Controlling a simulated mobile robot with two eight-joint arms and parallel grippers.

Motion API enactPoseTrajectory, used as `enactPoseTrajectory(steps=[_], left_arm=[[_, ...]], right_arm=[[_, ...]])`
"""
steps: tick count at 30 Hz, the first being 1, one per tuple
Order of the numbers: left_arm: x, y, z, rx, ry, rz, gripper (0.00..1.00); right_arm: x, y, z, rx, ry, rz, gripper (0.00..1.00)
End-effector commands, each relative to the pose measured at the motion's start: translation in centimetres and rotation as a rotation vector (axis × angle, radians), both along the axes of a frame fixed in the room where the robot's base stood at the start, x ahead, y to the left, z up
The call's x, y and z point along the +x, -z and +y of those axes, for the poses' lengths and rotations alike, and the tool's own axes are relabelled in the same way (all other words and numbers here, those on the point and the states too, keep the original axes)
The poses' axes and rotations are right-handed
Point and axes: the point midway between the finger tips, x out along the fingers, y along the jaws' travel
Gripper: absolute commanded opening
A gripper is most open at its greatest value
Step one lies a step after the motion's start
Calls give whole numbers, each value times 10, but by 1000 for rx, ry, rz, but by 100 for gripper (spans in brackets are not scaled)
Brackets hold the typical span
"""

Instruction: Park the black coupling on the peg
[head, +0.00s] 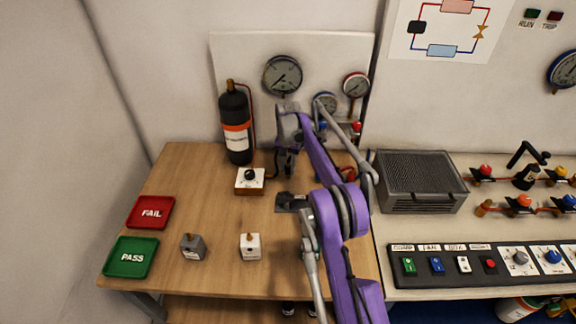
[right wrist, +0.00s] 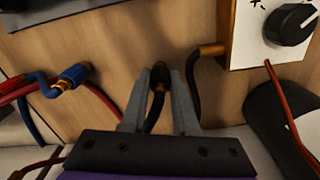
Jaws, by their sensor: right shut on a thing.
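My right gripper (head: 285,172) is over the back of the wooden bench, just right of the white-topped knob box (head: 250,180). In the right wrist view its two grey fingers (right wrist: 160,75) are shut on the black coupling (right wrist: 158,76), a dark end with a brass band on a black hose. The coupling itself is too small and covered to make out in the head view. I cannot pick out the peg with certainty in either view. My left gripper does not show.
A black bottle (head: 236,125) stands left of the gripper. A blue coupling (right wrist: 72,76) and red hoses lie beside it in the wrist view. A dark block (head: 291,202) sits nearby. Green PASS (head: 131,257) and red FAIL (head: 151,213) trays are left. The bench's middle is mostly clear.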

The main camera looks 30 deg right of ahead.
Motion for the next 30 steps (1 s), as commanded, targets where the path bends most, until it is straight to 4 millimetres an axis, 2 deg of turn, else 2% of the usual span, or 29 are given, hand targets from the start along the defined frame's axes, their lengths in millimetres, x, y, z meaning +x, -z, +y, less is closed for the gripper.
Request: enactPoseTrajectory(steps=[28,29,30], left_arm=[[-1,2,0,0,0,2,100],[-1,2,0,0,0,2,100],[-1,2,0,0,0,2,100]], right_arm=[[0,6,0,0,0,0,0],[0,6,0,0,0,0,34],[0,6,0,0,0,0,41]])
